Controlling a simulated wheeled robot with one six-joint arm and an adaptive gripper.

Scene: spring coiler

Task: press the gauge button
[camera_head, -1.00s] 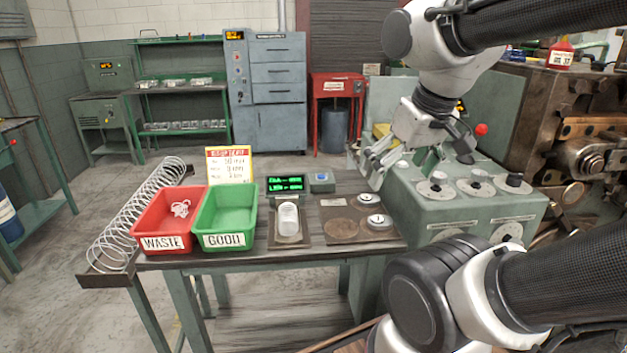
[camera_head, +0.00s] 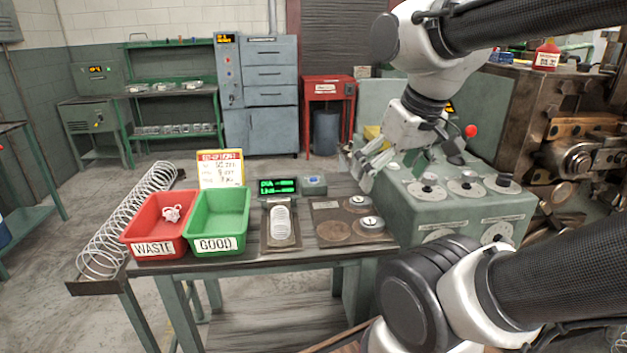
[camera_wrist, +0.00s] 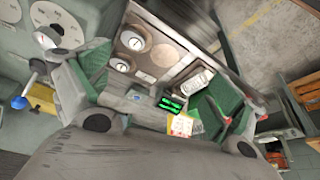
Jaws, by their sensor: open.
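The gauge display (camera_head: 278,187) with green digits stands at the back of the bench. Right of it is a small grey-blue box (camera_head: 314,185), apparently the gauge button; its top is too small to read. A coiled spring (camera_head: 281,222) lies in the dark tray in front of the display. My gripper (camera_head: 385,168) is open and empty, above and right of the box, beside the machine's grey housing.
A red WASTE bin (camera_head: 155,247) holding scrap and an empty green GOOD bin (camera_head: 216,243) stand left. A sign card (camera_head: 221,169) is behind them. A plate with round weights (camera_head: 359,203) lies right of the spring. The grey housing (camera_head: 450,214) with discs borders the right.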

